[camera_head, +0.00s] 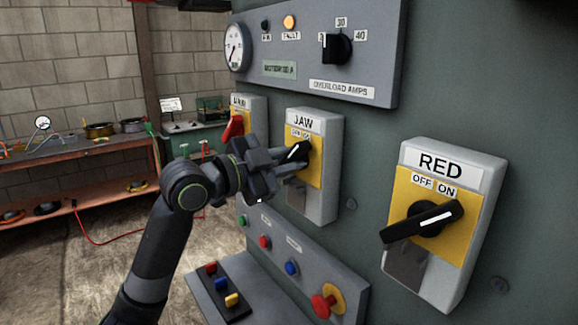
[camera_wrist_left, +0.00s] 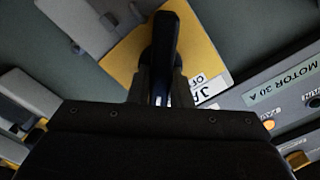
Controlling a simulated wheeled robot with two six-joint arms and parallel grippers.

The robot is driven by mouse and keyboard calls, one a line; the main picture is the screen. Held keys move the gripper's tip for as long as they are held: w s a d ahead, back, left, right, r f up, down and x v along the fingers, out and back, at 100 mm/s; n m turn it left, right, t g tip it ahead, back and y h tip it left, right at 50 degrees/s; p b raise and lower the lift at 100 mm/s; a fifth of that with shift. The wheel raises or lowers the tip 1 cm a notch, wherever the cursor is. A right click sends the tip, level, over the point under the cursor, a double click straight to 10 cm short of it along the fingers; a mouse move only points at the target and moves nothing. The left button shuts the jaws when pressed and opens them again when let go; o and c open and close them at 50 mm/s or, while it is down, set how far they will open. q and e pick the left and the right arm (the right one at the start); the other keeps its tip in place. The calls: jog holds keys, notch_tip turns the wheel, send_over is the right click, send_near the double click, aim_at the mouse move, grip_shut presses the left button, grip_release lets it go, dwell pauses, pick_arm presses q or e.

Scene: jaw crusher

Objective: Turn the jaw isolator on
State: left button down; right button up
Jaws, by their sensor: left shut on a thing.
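The jaw isolator (camera_head: 318,190) is a grey box labelled JAW with a yellow plate, mounted on the green-grey panel in the middle of the head view. Its black rotary handle (camera_head: 299,151) has a white mark and sits tilted on the plate. My left gripper (camera_head: 290,160) is at the handle with its fingers shut on it. In the left wrist view the black handle (camera_wrist_left: 166,45) stands between the two fingers over the yellow plate (camera_wrist_left: 128,50). The OFF/ON lettering is partly hidden by the gripper. My right gripper is not in view.
The RED isolator (camera_head: 447,225), with its black handle, juts out at the right. Another isolator with a red handle (camera_head: 233,127) is just left of JAW. The overload panel (camera_head: 285,70) is above; push buttons (camera_head: 291,268) are below. A workbench (camera_head: 85,150) stands far left.

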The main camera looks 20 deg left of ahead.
pick_arm(q)
jog(key=shift+m, duration=0.3)
jog(key=c, duration=1.3)
grip_release()
